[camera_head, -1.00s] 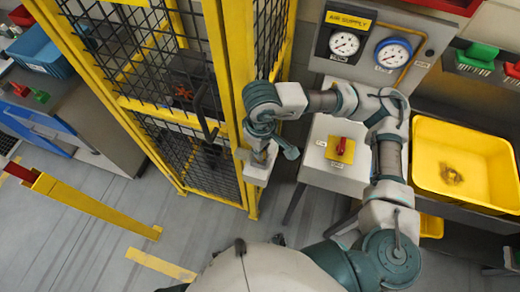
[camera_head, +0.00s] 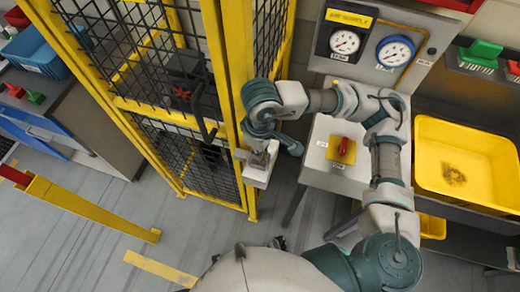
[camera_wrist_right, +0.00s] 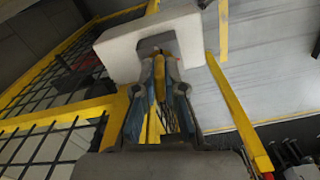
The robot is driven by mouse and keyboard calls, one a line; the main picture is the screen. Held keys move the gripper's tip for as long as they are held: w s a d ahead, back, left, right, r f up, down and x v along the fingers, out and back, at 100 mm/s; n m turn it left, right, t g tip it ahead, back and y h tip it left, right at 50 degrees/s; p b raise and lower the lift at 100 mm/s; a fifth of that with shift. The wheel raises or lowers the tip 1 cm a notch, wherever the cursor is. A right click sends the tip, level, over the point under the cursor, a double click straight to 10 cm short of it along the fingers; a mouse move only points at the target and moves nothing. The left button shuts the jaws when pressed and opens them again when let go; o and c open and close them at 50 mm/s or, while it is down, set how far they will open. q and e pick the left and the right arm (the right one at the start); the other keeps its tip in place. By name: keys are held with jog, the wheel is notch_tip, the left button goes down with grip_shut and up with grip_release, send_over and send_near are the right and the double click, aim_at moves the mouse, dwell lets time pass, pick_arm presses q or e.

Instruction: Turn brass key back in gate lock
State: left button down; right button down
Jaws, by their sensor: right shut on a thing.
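The gate lock is a pale box (camera_head: 257,179) on the yellow gate post. In the right wrist view it is a white, bracket-shaped housing (camera_wrist_right: 118,55) at the top. My right gripper (camera_head: 262,152) is at the lock, its fingers largely hidden by my wrist in the head view. In the right wrist view the right gripper's fingertips (camera_wrist_right: 160,60) are close together at the recess of the housing. A narrow brass-yellow strip, the key (camera_wrist_right: 160,78), shows between them. The key's tip and the keyhole are hidden. My left gripper is not in view.
The yellow mesh gate (camera_head: 170,115) has a dark latch with a red knob (camera_head: 181,92). Right of the lock stand a grey box with a red switch (camera_head: 343,147), a gauge panel (camera_head: 375,42) and a yellow bin (camera_head: 428,170). Open floor (camera_head: 100,215) lies at the lower left.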

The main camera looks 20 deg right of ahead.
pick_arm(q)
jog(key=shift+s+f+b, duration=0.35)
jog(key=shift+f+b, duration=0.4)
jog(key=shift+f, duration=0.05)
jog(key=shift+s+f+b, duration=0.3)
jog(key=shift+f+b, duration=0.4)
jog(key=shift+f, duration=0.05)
pick_arm(e)
jog(key=shift+f+n, duration=0.1)
jog(key=shift+n, duration=1.2)
jog(key=c, duration=1.2)
grip_release()
jog(key=shift+w, duration=0.1)
jog(key=shift+d, duration=0.1)
jog(key=shift+r, duration=0.2)
